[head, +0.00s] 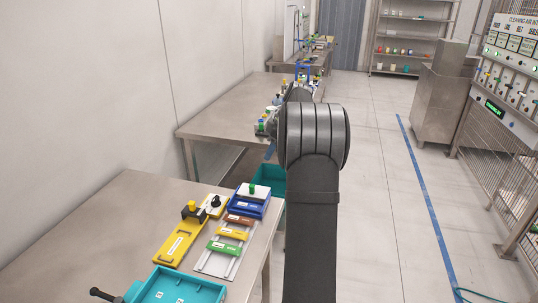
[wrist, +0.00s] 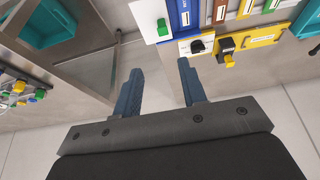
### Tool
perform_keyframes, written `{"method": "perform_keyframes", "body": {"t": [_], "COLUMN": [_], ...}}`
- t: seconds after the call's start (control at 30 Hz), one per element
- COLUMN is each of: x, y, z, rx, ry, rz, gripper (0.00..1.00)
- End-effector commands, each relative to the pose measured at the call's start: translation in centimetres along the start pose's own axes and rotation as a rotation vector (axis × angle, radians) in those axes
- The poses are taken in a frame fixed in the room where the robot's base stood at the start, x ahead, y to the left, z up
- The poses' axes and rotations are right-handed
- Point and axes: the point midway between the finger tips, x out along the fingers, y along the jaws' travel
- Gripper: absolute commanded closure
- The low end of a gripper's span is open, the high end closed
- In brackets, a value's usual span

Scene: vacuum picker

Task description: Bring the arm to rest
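My gripper (wrist: 160,85) shows in the wrist view as two blue fingers set well apart. It is open, and nothing is between the fingers. Bare floor and a steel table edge show beyond them. The fingers appear clear of the fixtures in the wrist view.
The near steel table (head: 118,212) holds a yellow fixture (head: 178,243), a blue tray (head: 262,209) and a teal tray (head: 212,290). A teal bin (head: 279,181) stands behind it. A second table (head: 215,119) lies farther back. Right of my arm, the floor is open.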

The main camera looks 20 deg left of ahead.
Motion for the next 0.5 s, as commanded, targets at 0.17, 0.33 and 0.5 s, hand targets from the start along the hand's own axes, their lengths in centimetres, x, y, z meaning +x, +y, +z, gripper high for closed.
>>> {"method": "perform_keyframes", "body": {"t": [0.17, 0.33, 0.5], "x": [0.0, 0.5, 2.6], "y": [0.0, 0.0, -0.1], "z": [0.0, 0.0, 0.0], "rx": [0.000, 0.000, 0.000], "ry": [0.000, 0.000, 0.000], "rz": [0.000, -0.001, -0.003], "gripper": [0.62, 0.62, 0.62]}}
